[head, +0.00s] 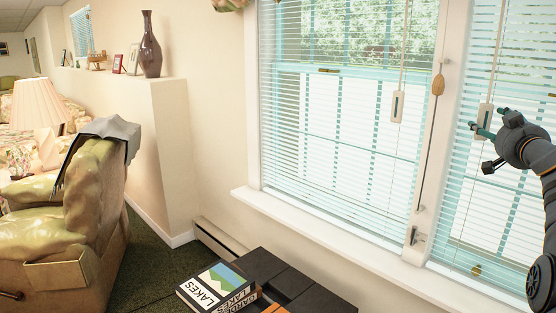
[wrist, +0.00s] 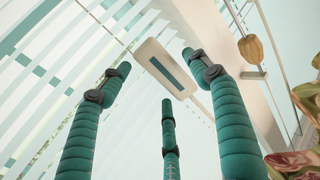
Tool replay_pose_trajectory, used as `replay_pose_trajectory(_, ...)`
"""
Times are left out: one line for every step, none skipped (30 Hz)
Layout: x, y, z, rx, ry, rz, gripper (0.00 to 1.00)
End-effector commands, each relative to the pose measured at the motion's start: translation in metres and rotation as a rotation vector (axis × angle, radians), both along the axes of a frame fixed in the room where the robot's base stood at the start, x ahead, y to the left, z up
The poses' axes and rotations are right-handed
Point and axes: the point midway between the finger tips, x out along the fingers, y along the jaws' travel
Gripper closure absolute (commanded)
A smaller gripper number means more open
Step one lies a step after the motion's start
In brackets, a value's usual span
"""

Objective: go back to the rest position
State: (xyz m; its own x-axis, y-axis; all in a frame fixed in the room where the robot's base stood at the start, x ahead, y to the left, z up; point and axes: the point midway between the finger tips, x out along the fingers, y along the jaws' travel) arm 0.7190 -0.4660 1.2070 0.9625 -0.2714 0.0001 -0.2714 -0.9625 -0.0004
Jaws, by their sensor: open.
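My gripper (head: 482,142) is at the right of the head view, raised in front of the right window blind (head: 462,190). In the wrist view its teal fingers (wrist: 155,85) are spread apart, and nothing shows between them. A pale tag with a dark slot (wrist: 165,68) shows beyond the fingertips. I cannot tell how far the fingers are from it, and no contact is clear.
A wooden cord pull (head: 438,84) hangs by the window post. The white sill (head: 330,238) runs below. Dark boxes (head: 290,278) and a LAKES book (head: 218,286) lie low in front. An armchair (head: 70,225) stands left. Dark carpet (head: 150,262) shows between.

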Motion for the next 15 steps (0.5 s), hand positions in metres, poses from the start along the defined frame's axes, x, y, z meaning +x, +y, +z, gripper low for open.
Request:
replay_pose_trajectory(-0.005, 0.001, 0.001, 0.000, 0.000, 0.000, 0.38)
replay_pose_trajectory(-0.007, 0.002, 0.000, 0.001, 0.000, 0.000, 0.38)
replay_pose_trajectory(-0.011, 0.003, 0.000, 0.000, 0.000, 0.000, 0.38)
replay_pose_trajectory(-0.014, 0.003, 0.000, 0.000, 0.000, -0.001, 0.38)
replay_pose_trajectory(-0.016, 0.005, 0.000, 0.000, 0.000, 0.000, 0.38)
replay_pose_trajectory(-0.021, 0.005, 0.000, 0.000, 0.000, 0.000, 0.38)
replay_pose_trajectory(-0.024, 0.006, 0.001, 0.000, -0.001, -0.001, 0.38)
replay_pose_trajectory(-0.027, 0.007, 0.001, -0.001, 0.000, 0.000, 0.38)
replay_pose_trajectory(-0.030, 0.009, 0.000, -0.001, 0.000, 0.000, 0.38)
replay_pose_trajectory(-0.033, 0.009, 0.000, -0.001, 0.000, 0.000, 0.38)
replay_pose_trajectory(-0.035, 0.010, 0.000, 0.000, 0.000, 0.000, 0.38)
replay_pose_trajectory(-0.038, 0.011, 0.000, 0.000, 0.001, 0.000, 0.38)
replay_pose_trajectory(-0.041, 0.012, 0.000, 0.000, 0.000, 0.000, 0.38)
replay_pose_trajectory(-0.043, 0.012, 0.001, 0.000, -0.001, 0.000, 0.38)
replay_pose_trajectory(-0.047, 0.014, 0.001, -0.001, -0.001, 0.000, 0.38)
